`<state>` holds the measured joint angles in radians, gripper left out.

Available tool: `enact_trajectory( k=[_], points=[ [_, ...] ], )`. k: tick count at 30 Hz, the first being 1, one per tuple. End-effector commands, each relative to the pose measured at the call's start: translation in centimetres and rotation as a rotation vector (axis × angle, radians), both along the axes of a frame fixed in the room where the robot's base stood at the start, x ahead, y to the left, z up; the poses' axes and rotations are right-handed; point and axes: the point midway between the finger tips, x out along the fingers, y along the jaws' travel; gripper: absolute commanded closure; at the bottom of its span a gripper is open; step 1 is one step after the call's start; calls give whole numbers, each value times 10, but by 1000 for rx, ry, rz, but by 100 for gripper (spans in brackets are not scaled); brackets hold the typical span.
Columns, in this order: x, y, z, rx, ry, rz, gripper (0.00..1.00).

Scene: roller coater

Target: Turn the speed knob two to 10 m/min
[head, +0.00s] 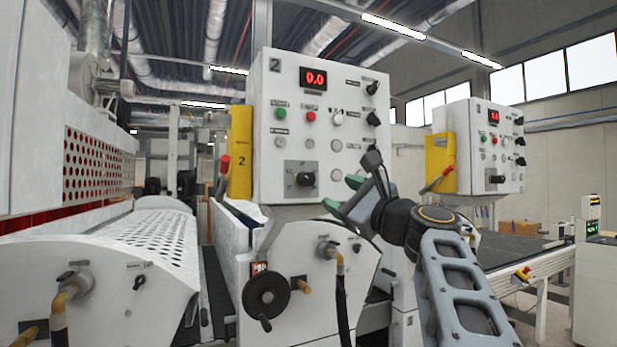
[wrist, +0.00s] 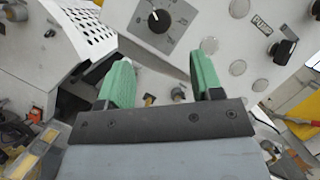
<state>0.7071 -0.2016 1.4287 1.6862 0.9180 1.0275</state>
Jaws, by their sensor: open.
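Panel two (head: 262,160) is a white control box marked 2, with a red display (head: 313,78) reading 0.0. A black rotary knob on a grey dial plate, likely the speed knob two (head: 306,179), sits low on its face. The same knob (wrist: 160,21) shows at the top of the wrist view with a white pointer mark; its scale is too small to read. My gripper (head: 343,194), with green fingers, is open and empty, to the right of the knob in the head view. In the wrist view, my gripper (wrist: 165,62) has its fingers apart below the knob, not touching it.
More black knobs (head: 372,118) line the panel's right side, near a green button (head: 281,113) and a red button (head: 311,117). A yellow box with a red handle (head: 241,150) is at left. A handwheel (head: 267,296) sticks out below. A similar panel (head: 480,150) stands right.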

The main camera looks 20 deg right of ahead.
Motion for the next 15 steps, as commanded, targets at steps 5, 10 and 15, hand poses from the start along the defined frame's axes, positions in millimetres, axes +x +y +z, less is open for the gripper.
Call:
enact_trajectory(
  k=[5,10,15],
  points=[
    [35,10,14,-1,3,4,40],
    [64,18,23,-2,4,3,40],
    [85,23,28,-2,4,1,40]
  ],
)
